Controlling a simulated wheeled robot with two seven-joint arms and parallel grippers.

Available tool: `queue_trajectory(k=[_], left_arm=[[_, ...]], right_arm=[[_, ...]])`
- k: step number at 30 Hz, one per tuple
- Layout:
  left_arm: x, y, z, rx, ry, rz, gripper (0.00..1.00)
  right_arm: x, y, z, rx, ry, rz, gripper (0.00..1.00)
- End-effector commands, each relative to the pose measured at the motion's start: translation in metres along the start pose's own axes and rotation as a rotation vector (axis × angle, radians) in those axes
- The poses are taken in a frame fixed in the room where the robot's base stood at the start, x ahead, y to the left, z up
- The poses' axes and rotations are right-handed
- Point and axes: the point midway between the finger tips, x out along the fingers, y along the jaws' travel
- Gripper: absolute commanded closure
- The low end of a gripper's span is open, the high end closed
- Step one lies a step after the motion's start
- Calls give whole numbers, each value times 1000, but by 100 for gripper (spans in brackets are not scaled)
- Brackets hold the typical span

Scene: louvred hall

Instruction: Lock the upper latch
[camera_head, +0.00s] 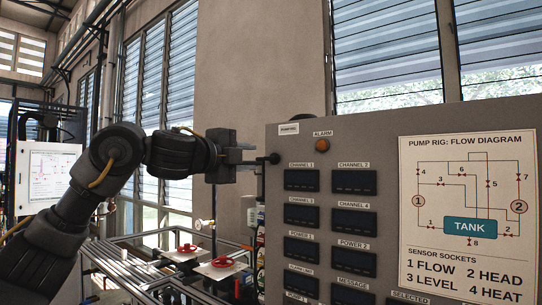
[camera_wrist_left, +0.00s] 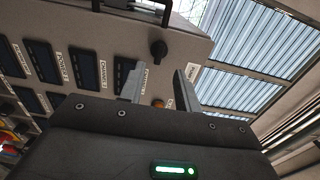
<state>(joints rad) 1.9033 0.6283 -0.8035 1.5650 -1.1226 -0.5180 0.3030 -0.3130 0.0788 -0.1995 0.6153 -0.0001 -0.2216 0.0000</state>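The upper latch (camera_head: 274,158) is a small black knob on a short stem at the left edge of the grey control cabinet (camera_head: 385,140). In the left wrist view the latch knob (camera_wrist_left: 158,49) lies beyond my fingertips, roughly in line with the gap between them. My left gripper (camera_head: 252,156) is at the knob's height, just left of it. In the left wrist view its two grey fingers (camera_wrist_left: 164,72) stand apart with nothing between them. I cannot tell whether a finger touches the latch stem. My right gripper is not in view.
The cabinet front has several dark displays (camera_head: 302,180), an orange alarm lamp (camera_head: 322,145) and a flow diagram (camera_head: 468,215). A black handle (camera_wrist_left: 150,10) shows in the left wrist view. Below my left arm are metal pipework (camera_head: 130,262) and red valve handwheels (camera_head: 222,262).

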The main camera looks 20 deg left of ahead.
Motion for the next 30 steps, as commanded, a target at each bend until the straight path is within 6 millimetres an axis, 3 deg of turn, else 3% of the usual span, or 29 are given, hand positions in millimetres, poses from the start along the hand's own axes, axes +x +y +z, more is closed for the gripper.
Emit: queue_trajectory(k=[9, 14, 30], left_arm=[[48, -3, -3, -2, 4, 3, 67], [70, -3, -3, -2, 5, 3, 67], [78, 0, -3, -1, 5, 0, 67]], right_arm=[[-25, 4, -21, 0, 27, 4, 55], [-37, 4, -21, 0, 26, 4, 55], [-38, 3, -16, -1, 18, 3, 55]])
